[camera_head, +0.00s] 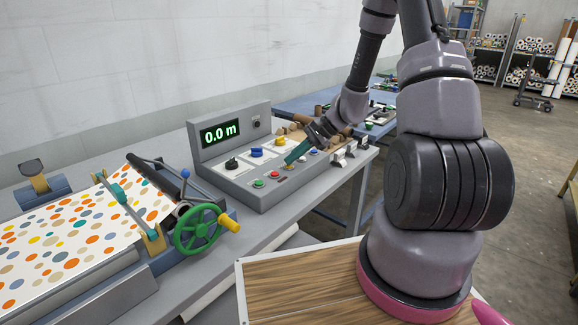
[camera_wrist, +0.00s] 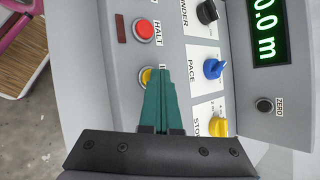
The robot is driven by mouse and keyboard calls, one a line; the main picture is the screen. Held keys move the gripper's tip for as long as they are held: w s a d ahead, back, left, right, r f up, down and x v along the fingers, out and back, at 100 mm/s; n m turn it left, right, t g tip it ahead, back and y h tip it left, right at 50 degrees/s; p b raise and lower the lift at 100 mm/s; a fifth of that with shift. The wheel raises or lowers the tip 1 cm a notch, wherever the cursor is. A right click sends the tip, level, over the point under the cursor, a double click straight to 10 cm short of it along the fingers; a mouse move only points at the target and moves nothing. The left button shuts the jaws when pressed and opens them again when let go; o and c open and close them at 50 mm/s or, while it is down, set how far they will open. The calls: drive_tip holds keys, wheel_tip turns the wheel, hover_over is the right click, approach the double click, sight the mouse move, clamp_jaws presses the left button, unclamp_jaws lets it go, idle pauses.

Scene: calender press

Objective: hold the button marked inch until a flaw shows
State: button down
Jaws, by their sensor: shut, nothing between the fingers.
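The grey control panel (camera_head: 222,175) stands on the bench with a display (camera_head: 220,132) reading 0.0 m. My gripper (camera_head: 289,161) is shut and empty, its teal fingers angled down onto the panel's button row. In the wrist view, the fingertips (camera_wrist: 158,72) overlap a yellow button (camera_wrist: 147,76); I cannot tell whether they press it. Its label is mostly hidden behind the fingers, with only a first letter like "I" showing. Beside it is a red button (camera_wrist: 146,28) marked HALT. The dotted sheet (camera_head: 75,232) lies on the press at left; I make out no flaw.
The panel also has black (camera_head: 232,163), blue (camera_head: 256,152) and yellow knobs (camera_head: 281,142), and a green button (camera_head: 259,183). A green handwheel (camera_head: 197,229) with a yellow handle stands left of the panel.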

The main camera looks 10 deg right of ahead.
sight(293, 167)
drive_tip(key=shift+r, duration=0.1)
idle(0.6)
drive_tip(key=shift+r, duration=0.7)
drive_tip(key=shift+r, duration=2.5)
drive_tip(key=shift+r, duration=0.2)
drive_tip(key=s+d+r+n+t+h, duration=0.2)
drive_tip(key=s+r+n+h, duration=0.1)
drive_tip(key=s+r, duration=0.8)
drive_tip(key=s+d+r+n+t+h, duration=0.2)
drive_tip(key=s+r+n+t+h, duration=0.1)
drive_tip(key=s+r, duration=0.8)
wheel_tip(293, 167, up, 4)
drive_tip(key=shift+s+d+n+h, duration=0.2)
drive_tip(key=shift+d+n+h, duration=0.1)
drive_tip(key=shift+n+h, duration=0.25)
